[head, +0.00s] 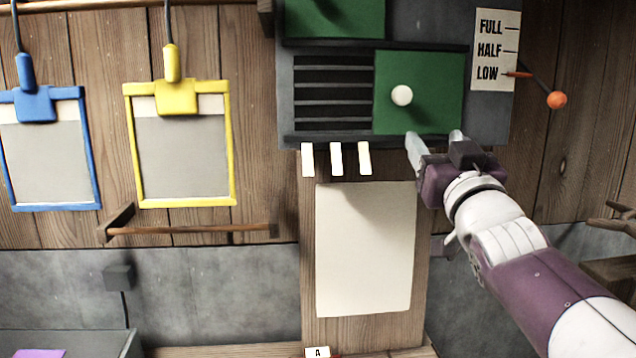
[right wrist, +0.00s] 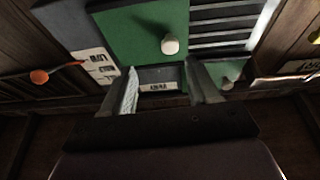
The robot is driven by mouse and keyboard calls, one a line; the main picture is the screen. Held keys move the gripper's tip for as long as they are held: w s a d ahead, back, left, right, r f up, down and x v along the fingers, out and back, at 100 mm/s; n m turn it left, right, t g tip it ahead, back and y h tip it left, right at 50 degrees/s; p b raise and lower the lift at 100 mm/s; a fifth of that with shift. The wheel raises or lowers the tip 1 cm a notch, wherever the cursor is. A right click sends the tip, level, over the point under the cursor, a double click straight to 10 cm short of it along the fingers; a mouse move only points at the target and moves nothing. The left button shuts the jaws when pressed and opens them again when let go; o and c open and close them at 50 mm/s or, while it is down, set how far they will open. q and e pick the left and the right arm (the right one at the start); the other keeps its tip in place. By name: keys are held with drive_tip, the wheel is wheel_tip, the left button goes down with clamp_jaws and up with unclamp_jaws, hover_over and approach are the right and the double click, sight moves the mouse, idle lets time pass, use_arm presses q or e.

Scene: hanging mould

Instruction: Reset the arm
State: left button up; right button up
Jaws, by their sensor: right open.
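My right gripper (head: 434,138) is open, with its fingertips at the lower edge of a green door (head: 432,108) on the dark wall cabinet. It looks empty. The door's white knob (head: 401,95) is above and left of the fingers. In the right wrist view the open fingers (right wrist: 166,88) frame a dark recess with a small white label, its text too small to read. The same knob (right wrist: 170,45) shows beyond them. I cannot tell whether the fingers touch the cabinet. My left gripper is out of view.
A lever with an orange ball (head: 557,100) points at LOW on a FULL/HALF/LOW plate (head: 495,50). Blue (head: 51,206) and yellow (head: 188,203) frames hang at the left, above a wooden rod (head: 190,230). Three white tabs and a blank sheet (head: 365,250) are below the cabinet.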

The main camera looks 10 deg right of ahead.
wheel_tip(320, 180, down, 31)
drive_tip(key=s+g, duration=0.2)
drive_tip(key=g, duration=0.9)
drive_tip(key=s+a+f+g, duration=0.3)
drive_tip(key=s+f+g, duration=0.1)
drive_tip(key=s+f, duration=0.4)
drive_tip(key=s+a+f+g+y, duration=0.1)
drive_tip(key=s+a+f+g, duration=0.2)
drive_tip(key=s+f+g, duration=0.2)
drive_tip(key=s+f, duration=0.3)
drive_tip(key=f, duration=0.3)
drive_tip(key=shift+s+a+f+n+g+y, duration=0.25)
drive_tip(key=shift+a+f+n+g+y, duration=0.05)
drive_tip(key=shift+a, duration=0.1)
